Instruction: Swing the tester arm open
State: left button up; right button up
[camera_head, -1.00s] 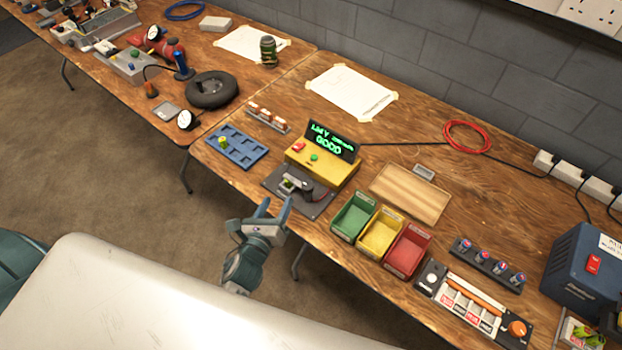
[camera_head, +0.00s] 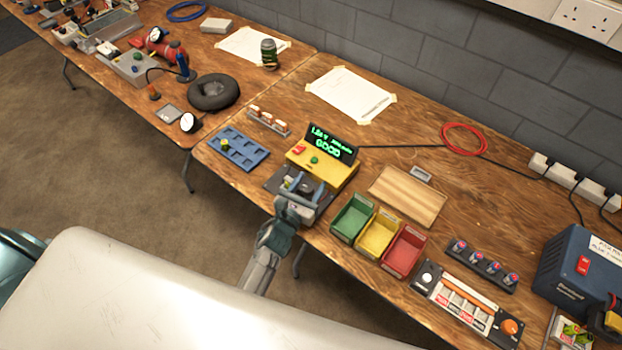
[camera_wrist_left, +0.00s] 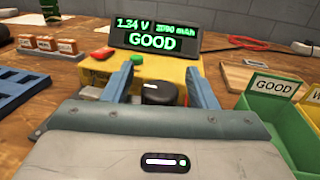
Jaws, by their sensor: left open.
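The yellow tester (camera_head: 322,168) stands on the wooden table, and its screen (camera_head: 331,143) reads GOOD in green. In the left wrist view the screen (camera_wrist_left: 154,38) reads 1.34 V and GOOD. A dark plate lies at the tester's front. My left gripper (camera_head: 304,188) is over this plate, its two blue fingers open and pointing at the tester. In the left wrist view a round black knob (camera_wrist_left: 158,93) shows between the open fingers, with a gap on each side. The rest of the tester arm is hidden behind my gripper. My right gripper is not in view.
Green (camera_head: 352,217), yellow (camera_head: 379,232) and red (camera_head: 404,251) bins stand right of the tester. A blue slotted tray (camera_head: 238,148) lies to its left. A wooden board (camera_head: 408,195) lies behind the bins. A black cable runs from the tester's back.

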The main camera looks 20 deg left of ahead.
pick_arm(q)
jog(key=shift+w, duration=0.5)
grip_shut()
